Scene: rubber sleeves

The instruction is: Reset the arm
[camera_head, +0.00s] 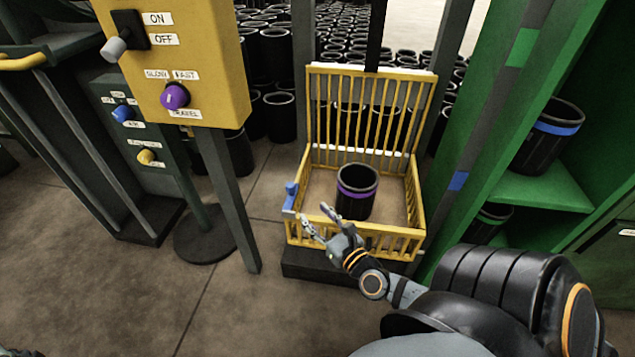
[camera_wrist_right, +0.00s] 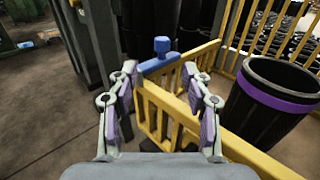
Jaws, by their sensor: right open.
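My right arm reaches in from the lower right in the head view. Its gripper (camera_head: 322,222) is open and empty at the front rail of a yellow basket (camera_head: 395,240). In the right wrist view the open fingers (camera_wrist_right: 165,95) are on either side of the picture's middle, with the basket's yellow rail (camera_wrist_right: 175,103) and a blue latch-like piece (camera_wrist_right: 160,47) beyond them. A black sleeve with a purple band (camera_head: 357,190) stands upright inside the basket; it also shows at the right of the wrist view (camera_wrist_right: 270,105), apart from the fingers.
A yellow control box (camera_head: 215,50) with a lever and purple knob (camera_head: 174,96) stands at upper left. A green shelf (camera_head: 545,190) with blue- and green-banded sleeves is at right. Many black sleeves stand behind. The floor at lower left (camera_head: 130,290) is clear.

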